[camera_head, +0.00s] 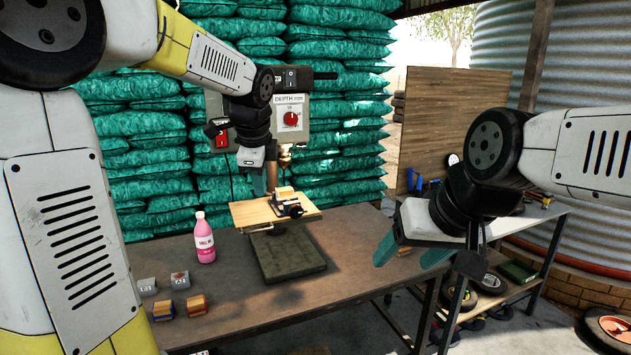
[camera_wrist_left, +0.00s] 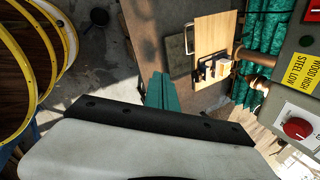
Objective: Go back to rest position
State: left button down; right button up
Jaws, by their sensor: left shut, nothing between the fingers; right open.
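My left gripper (camera_head: 259,182) hangs in the air in front of the drill press head (camera_head: 296,118), above the far left of the wooden drill table (camera_head: 250,213). Its teal fingers are shut and empty; they also show in the left wrist view (camera_wrist_left: 161,92). My right gripper (camera_head: 411,252) is open and empty, its teal fingers spread apart beyond the workbench's right end. I cannot see anything held in either gripper.
A pink bottle (camera_head: 204,238) stands on the workbench (camera_head: 330,292), with several small blocks to its front left. A small vise (camera_head: 289,205) sits on the drill table. Stacked green sacks (camera_head: 150,150) stand behind. A second bench with wheels is at right.

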pick_arm(q)
jog(key=s+a+f+n+t+h, duration=0.1)
jog(key=s+f+n+h, duration=0.1)
jog(key=s+n, duration=1.5)
jog(key=s+f, duration=0.1)
jog(key=s, duration=0.5)
jog(key=shift+s+n+h, duration=0.2)
jog(key=shift+n+h, duration=0.1)
jog(key=shift+h, duration=0.1)
jog(key=shift+a, duration=0.1)
